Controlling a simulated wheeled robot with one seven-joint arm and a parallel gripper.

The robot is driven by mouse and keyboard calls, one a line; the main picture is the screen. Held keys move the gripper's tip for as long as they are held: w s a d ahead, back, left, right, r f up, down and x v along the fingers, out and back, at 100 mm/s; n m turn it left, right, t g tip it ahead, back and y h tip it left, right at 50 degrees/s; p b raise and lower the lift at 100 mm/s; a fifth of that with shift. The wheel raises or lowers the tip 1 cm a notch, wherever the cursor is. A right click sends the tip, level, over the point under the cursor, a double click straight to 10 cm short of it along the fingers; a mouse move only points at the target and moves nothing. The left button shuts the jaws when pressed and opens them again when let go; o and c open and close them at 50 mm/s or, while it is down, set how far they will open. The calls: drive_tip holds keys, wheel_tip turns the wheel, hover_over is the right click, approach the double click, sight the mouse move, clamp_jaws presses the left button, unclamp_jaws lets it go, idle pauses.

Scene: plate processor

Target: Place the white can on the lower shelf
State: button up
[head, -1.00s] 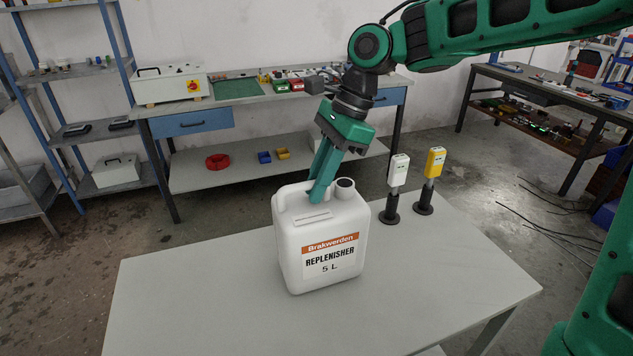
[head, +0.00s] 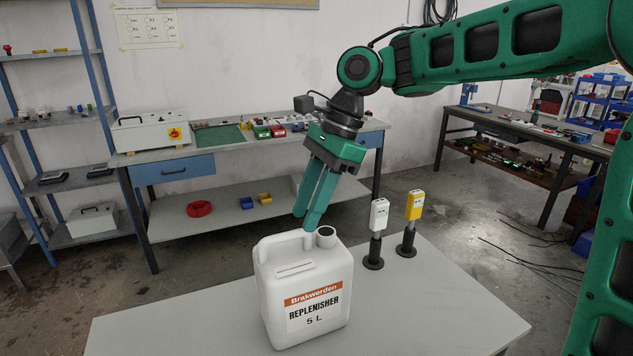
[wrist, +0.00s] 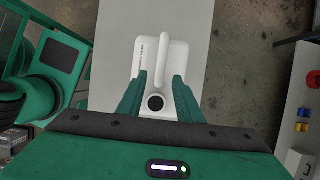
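The white can (head: 305,300), labelled "REPLENISHER 5 L", stands upright on the grey table. It has a moulded top handle and a dark round opening. My gripper (head: 307,217) points down just above the can's top, by the handle and neck. In the wrist view, my gripper (wrist: 161,78) is open, with its fingers apart and the can (wrist: 145,60) below. The handle runs ahead between the fingertip lines, and nothing appears clamped. The workbench's lower shelf (head: 225,220) is behind the table; a blue-posted rack at left also has low boards.
The grey table (head: 180,325) has free room around the can. A white device (head: 379,214) and a yellow device (head: 415,205) stand on black posts to its right. A red ring (head: 199,209) and small blue and yellow bins sit on the workbench's lower shelf, with bare board around them.

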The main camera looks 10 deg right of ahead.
drive_tip(key=v, duration=0.6)
drive_tip(key=shift+r, duration=0.3)
drive_tip(key=shift+d, duration=0.1)
drive_tip(key=s+d+f+n+t+h, duration=0.1)
drive_tip(key=s+d+f, duration=0.15)
drive_tip(key=d, duration=0.45)
drive_tip(key=s+d+f+n+h, duration=0.1)
drive_tip(key=s+d+f+n, duration=0.1)
drive_tip(key=d+f, duration=0.3)
drive_tip(key=s+d+f+n+t+h, duration=0.1)
drive_tip(key=s+d+f, duration=0.1)
drive_tip(key=d, duration=0.6)
drive_tip(key=s+d+f+n, duration=0.1)
drive_tip(key=s+d+f, duration=0.2)
drive_tip(key=s, duration=0.3)
drive_tip(key=s+d+f+n, duration=0.2)
drive_tip(key=s+d+f, duration=0.1)
drive_tip(key=s+d, duration=0.2)
drive_tip(key=s+d+f+n+h, duration=0.1)
drive_tip(key=s+d+f, duration=0.2)
drive_tip(key=s, duration=0.3)
drive_tip(key=shift+s+d+f+g, duration=0.3)
drive_tip(key=shift+d+g, duration=0.1)
drive_tip(key=shift+d, duration=0.35)
